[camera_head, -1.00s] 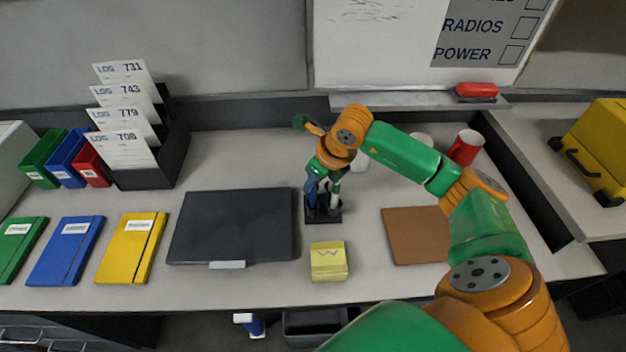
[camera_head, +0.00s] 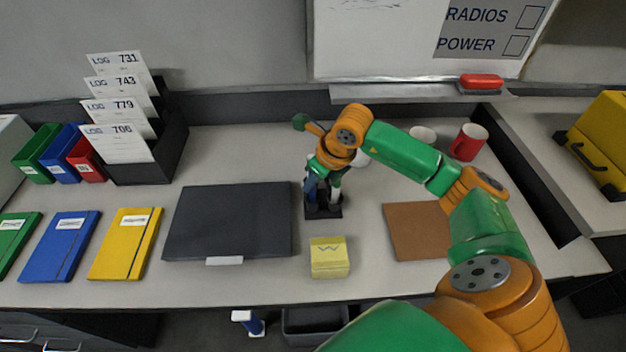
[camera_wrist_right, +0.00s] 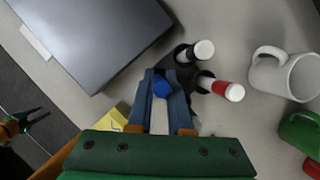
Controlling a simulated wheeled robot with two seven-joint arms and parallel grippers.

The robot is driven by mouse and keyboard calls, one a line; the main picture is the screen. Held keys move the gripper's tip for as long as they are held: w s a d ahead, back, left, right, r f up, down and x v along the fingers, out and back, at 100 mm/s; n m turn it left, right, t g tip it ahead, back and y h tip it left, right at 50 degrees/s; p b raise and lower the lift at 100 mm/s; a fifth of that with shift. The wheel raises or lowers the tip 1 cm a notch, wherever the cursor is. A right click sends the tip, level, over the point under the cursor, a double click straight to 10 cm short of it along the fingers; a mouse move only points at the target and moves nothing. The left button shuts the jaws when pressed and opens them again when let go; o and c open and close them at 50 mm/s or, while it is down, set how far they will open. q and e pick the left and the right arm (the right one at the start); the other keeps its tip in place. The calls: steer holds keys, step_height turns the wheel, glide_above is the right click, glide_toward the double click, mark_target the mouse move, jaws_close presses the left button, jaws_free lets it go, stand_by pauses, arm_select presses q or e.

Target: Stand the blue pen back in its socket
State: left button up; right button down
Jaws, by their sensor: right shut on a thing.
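My right gripper (camera_head: 317,187) points down over the black pen holder (camera_head: 323,212) on the desk. In the right wrist view its fingers (camera_wrist_right: 161,95) are shut on the blue pen (camera_wrist_right: 161,88), whose round blue end shows between them. The pen is right beside the holder's other pens, a black one with a white end (camera_wrist_right: 203,50) and a red one with a white end (camera_wrist_right: 233,92). The fingers hide the pen's lower part, so I cannot tell whether it is in its socket.
A closed dark laptop (camera_head: 230,222) lies left of the holder. Yellow notes (camera_head: 329,258) sit in front, and a brown pad (camera_head: 415,232) lies to the right. A white mug (camera_wrist_right: 288,75) and a red mug (camera_head: 468,142) stand behind to the right.

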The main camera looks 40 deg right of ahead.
steer(key=c, duration=0.8)
jaws_free()
steer(key=shift+o, duration=0.2)
steer(key=shift+r, duration=0.1)
steer(key=v, duration=0.7)
steer(key=shift+b, duration=0.45)
steer(key=shift+s, duration=0.1)
